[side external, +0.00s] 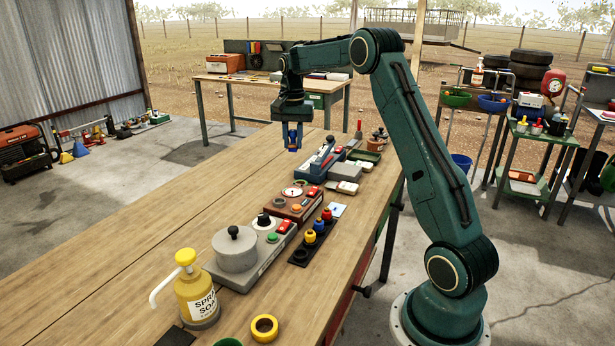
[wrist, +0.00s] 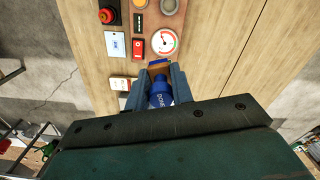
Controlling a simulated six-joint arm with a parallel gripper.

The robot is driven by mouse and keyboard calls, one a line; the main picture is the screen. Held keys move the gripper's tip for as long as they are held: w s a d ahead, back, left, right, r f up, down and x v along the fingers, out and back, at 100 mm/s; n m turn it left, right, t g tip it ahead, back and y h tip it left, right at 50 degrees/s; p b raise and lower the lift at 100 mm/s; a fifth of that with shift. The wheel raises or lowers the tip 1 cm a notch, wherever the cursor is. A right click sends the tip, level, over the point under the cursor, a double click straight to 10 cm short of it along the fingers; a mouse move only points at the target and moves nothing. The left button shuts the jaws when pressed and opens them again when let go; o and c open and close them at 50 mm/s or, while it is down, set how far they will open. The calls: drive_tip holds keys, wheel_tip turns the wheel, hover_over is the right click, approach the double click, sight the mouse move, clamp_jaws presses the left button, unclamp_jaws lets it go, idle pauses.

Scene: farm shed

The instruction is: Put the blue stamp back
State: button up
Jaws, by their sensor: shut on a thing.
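My gripper (side external: 293,147) is shut on the blue stamp (wrist: 160,92), which hangs between the fingers above the bench. In the side view only a little of the blue stamp (side external: 293,138) shows between the jaws. In the wrist view it has white lettering on its side, and a tan block-like part shows at its far end. A black stamp rack (side external: 298,258) lies on the bench, nearer the side camera than my gripper.
A row of devices runs along the bench: a grey pot on a base (side external: 235,250), a brown dial box (side external: 288,205) and a blue-grey stapler-like tool (side external: 322,158). A white card (side external: 337,210) lies beyond the rack. A spray soap bottle (side external: 197,298) stands in front. The bench's left side is clear.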

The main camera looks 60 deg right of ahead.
drive_tip(key=s+d+r+m, duration=0.1)
drive_tip(key=s+d+m, duration=0.4)
drive_tip(key=d, duration=0.5)
drive_tip(key=shift+n, duration=0.7)
drive_tip(key=shift+s+a+f, duration=0.1)
drive_tip(key=shift+s+f, duration=0.05)
drive_tip(key=shift+f, duration=4.8)
drive_tip(key=shift+s+f, duration=0.1)
drive_tip(key=shift+f, duration=4.85)
drive_tip(key=shift+f, duration=0.15)
drive_tip(key=o, duration=0.8)
wheel_tip(320, 180, up, 12)
drive_tip(key=shift+r, duration=0.2)
drive_tip(key=shift+a, duration=0.1)
